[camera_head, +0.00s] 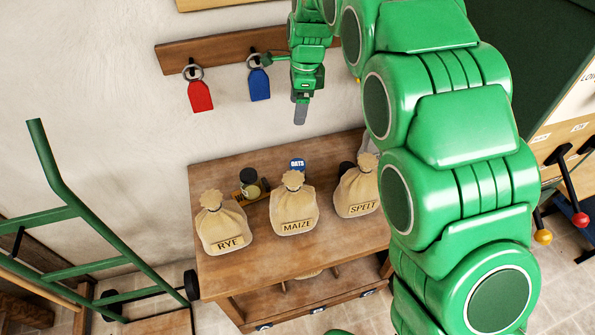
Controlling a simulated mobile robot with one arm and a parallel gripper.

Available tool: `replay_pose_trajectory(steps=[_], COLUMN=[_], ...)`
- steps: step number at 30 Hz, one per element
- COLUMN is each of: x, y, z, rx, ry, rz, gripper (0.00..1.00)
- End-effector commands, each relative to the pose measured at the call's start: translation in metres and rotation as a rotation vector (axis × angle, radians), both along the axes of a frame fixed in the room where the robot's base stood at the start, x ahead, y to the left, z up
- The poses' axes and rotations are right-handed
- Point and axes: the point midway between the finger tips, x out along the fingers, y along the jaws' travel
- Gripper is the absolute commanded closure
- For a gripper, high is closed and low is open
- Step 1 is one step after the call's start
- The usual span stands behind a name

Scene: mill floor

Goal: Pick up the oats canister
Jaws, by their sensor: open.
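A small blue label reading OATS (297,165) shows just behind the neck of the maize sack (294,208) on the wooden bench (270,262). What carries the label is mostly hidden by the sack, so I cannot make out the canister's body. My gripper (301,112) points down, above and behind the maize sack, near the wall. It is apart from the label and holds nothing that I can see. Its fingers show nearly edge-on.
The rye sack (224,226) and spelt sack (357,193) flank the maize sack. A dark-topped jar (250,183) stands behind, between rye and maize. Red (200,96) and blue (259,84) tags hang on the wall. A green hand truck (75,210) stands left.

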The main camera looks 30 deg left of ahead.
Motion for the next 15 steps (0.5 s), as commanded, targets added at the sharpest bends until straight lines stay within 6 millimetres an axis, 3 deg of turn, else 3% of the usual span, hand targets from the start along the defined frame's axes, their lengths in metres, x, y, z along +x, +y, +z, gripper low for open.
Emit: replay_pose_trajectory(steps=[6,12,15], x=[-0.003,-0.002,-0.001], y=[0.000,-0.001,0.000], z=[-0.103,-0.161,-0.176], rx=[-0.005,-0.004,-0.001], ry=[0.009,0.006,0.004], rz=[0.001,0.001,0.000], gripper=[0.14,0.14,0.14])
